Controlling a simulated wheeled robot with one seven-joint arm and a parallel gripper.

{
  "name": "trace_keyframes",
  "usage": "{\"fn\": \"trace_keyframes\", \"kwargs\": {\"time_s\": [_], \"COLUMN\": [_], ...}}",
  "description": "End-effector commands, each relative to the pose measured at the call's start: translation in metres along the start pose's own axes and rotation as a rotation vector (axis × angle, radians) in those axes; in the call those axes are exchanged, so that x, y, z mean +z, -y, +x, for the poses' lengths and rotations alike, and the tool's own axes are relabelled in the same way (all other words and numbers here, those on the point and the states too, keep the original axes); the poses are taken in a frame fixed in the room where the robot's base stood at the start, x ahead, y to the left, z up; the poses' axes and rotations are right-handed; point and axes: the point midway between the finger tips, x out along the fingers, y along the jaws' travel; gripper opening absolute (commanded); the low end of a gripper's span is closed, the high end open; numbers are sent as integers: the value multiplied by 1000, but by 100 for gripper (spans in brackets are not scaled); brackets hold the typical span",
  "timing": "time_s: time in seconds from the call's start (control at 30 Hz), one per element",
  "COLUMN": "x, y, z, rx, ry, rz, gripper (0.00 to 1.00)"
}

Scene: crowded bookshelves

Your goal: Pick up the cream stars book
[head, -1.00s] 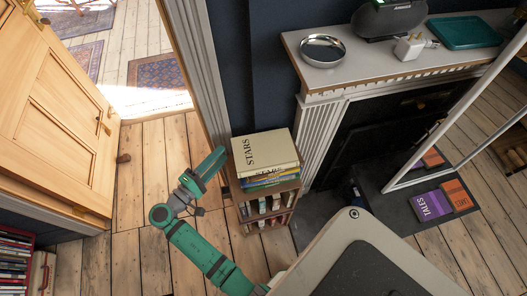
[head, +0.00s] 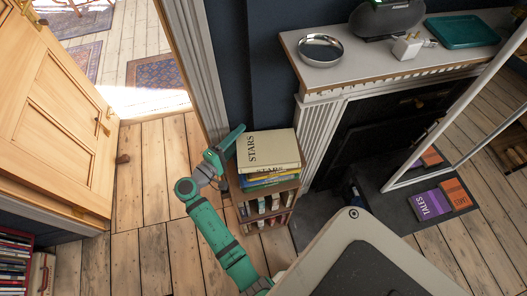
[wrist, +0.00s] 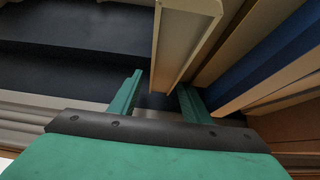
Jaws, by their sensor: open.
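The cream stars book (head: 268,147) lies flat on top of a stack of books on a small shelf unit, its title showing on the cover and spine. My gripper (head: 232,145) is at the left edge of this book, near the top of the stack. In the wrist view the fingers of my gripper (wrist: 160,82) are apart. The near end of the cream book (wrist: 185,38) shows between and just beyond them, one finger on each side. I cannot tell whether either finger touches it.
Blue and other books (head: 270,180) lie under the cream book. The small shelf unit (head: 291,188) stands beside the fireplace surround (head: 325,128). A door frame (head: 193,60) rises close behind my gripper. A purple book (head: 430,204) lies on the hearth.

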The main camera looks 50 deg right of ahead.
Motion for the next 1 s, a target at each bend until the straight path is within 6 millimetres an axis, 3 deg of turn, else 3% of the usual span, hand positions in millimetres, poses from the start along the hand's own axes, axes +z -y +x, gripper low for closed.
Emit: {"fn": "trace_keyframes", "kwargs": {"time_s": [0.2,0.4,0.77,1.0], "x": [0,1,0,0], "y": [0,0,-4,-35], "z": [2,2,1,1], "rx": [0,0,2,3], "ry": [1,3,2,1], "rz": [0,0,1,5], "gripper": [44,0,0,0]}}
